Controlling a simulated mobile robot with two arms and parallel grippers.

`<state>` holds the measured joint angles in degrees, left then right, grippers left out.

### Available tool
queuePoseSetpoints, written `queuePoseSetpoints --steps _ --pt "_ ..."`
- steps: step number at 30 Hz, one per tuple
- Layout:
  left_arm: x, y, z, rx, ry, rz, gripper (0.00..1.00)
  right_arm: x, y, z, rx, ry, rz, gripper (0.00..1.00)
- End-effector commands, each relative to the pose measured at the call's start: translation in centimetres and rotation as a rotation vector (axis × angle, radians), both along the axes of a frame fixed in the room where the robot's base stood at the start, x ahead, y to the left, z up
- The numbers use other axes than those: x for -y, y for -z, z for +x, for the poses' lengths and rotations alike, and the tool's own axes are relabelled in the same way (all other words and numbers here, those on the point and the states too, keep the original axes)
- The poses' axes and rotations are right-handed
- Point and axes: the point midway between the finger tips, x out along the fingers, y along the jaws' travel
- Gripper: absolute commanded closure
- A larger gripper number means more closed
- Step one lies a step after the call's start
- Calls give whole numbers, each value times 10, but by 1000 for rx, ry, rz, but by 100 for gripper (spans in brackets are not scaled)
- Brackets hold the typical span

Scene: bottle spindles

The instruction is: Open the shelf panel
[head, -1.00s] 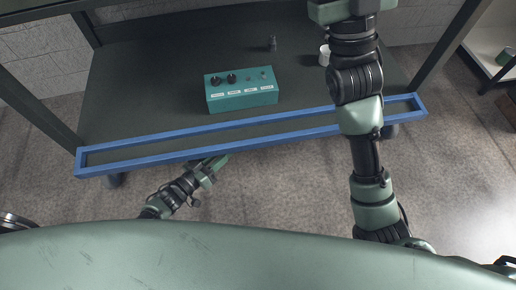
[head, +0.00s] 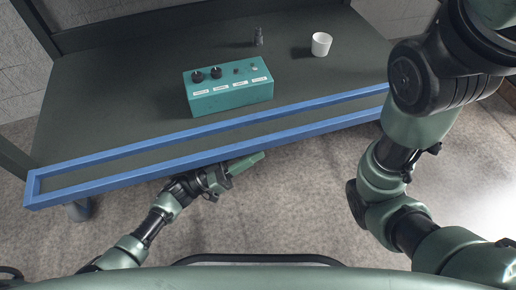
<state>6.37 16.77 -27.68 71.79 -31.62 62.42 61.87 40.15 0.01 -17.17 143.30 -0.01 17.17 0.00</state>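A long blue rectangular frame (head: 140,172), which looks like the shelf panel, runs along the front edge of the dark shelf (head: 120,90). It slants up from lower left to upper right, and its right end is hidden behind my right arm. My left gripper (head: 246,164) is just in front of the frame's front rail, right of its middle, with its green fingers pointing right. I cannot tell whether it touches the rail or whether its fingers are apart. My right arm rises at the right, and its gripper is out of view.
A teal control box (head: 228,90) with knobs and white labels stands on the shelf. Behind it are a small dark object (head: 258,37) and a white cup (head: 321,44). The shelf has dark posts at its sides. Bare floor (head: 290,215) lies in front.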

Motion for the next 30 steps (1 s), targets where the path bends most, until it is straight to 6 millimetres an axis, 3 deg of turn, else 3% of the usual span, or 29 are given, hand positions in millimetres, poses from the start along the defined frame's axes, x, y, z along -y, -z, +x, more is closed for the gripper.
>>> queuePoseSetpoints --steps 6,15,18,19,30 --pt "19 -7 8 0 0 0 69 0 10 0 -1 0 0 100" --pt "21 -9 9 0 -1 1 69 0 9 0 0 0 -1 100" --pt "21 -9 9 0 -1 1 97 0 9 0 0 -1 -1 100" --pt "21 -9 9 -1 -1 1 100 0 9 0 0 -1 -1 100" --pt "20 -8 8 -1 -1 1 100 0 9 0 0 -1 -1 100"
